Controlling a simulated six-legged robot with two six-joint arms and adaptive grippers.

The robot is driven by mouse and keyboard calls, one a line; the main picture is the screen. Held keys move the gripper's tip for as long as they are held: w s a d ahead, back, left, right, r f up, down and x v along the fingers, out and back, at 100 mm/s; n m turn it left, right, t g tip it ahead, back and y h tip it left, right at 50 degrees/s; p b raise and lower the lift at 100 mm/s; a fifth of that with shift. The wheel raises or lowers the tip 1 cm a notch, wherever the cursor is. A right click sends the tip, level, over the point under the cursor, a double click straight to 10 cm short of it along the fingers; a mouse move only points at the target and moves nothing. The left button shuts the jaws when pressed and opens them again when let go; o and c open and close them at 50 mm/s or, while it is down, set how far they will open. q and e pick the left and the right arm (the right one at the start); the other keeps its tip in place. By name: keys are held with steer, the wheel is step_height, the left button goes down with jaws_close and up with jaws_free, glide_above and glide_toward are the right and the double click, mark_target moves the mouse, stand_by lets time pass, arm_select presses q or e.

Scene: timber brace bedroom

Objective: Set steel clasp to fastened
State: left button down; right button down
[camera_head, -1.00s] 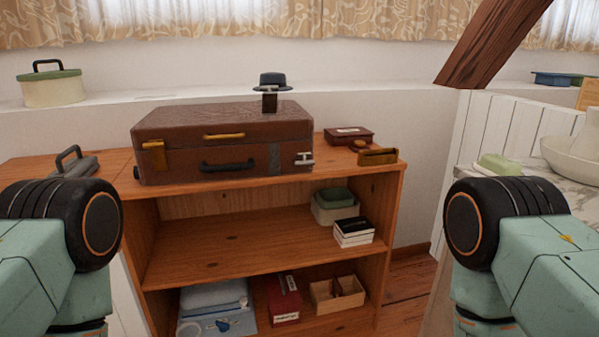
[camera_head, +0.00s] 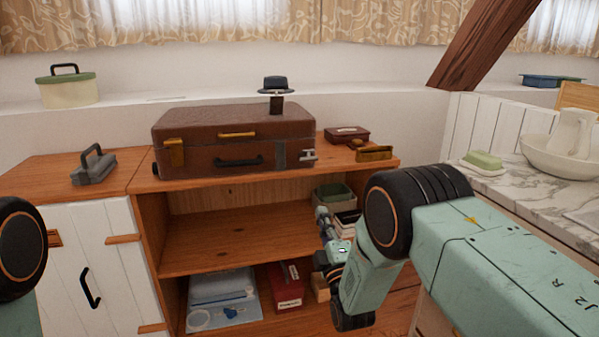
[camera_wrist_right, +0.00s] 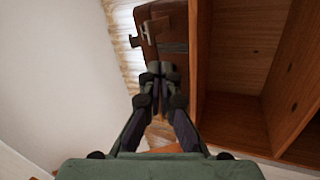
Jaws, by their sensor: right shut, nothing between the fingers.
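The brown suitcase (camera_head: 215,150) lies on top of the wooden shelf unit. The steel clasp (camera_head: 308,155) is at the right of its front face, beside a grey band; it sticks out sideways, and I cannot tell its exact setting. A brass clasp (camera_head: 174,153) is at the front left. My right gripper (camera_head: 321,212) is below the suitcase, in front of the shelf opening, apart from the clasp. In the right wrist view the gripper (camera_wrist_right: 160,68) is shut and empty, with the suitcase (camera_wrist_right: 172,72) beyond it. My left gripper is out of view.
A small dark red box (camera_head: 346,134) and a brass-coloured block (camera_head: 374,153) sit right of the suitcase. A dark hat on a stand (camera_head: 276,86) is behind it. A grey iron-like object (camera_head: 94,168) is at left. The marble counter (camera_head: 530,192) is at right.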

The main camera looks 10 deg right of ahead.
steer(key=shift+s+d+r+n+t, duration=0.15)
steer(key=shift+r+n, duration=0.15)
steer(key=shift+n, duration=0.25)
steer(key=shift+w+d+r+n+t, duration=0.15)
steer(key=shift+r+n, duration=0.1)
steer(key=shift+n, duration=0.3)
steer(key=shift+s, duration=0.2)
steer(key=shift+w+r, duration=0.15)
steer(key=shift+w, duration=0.05)
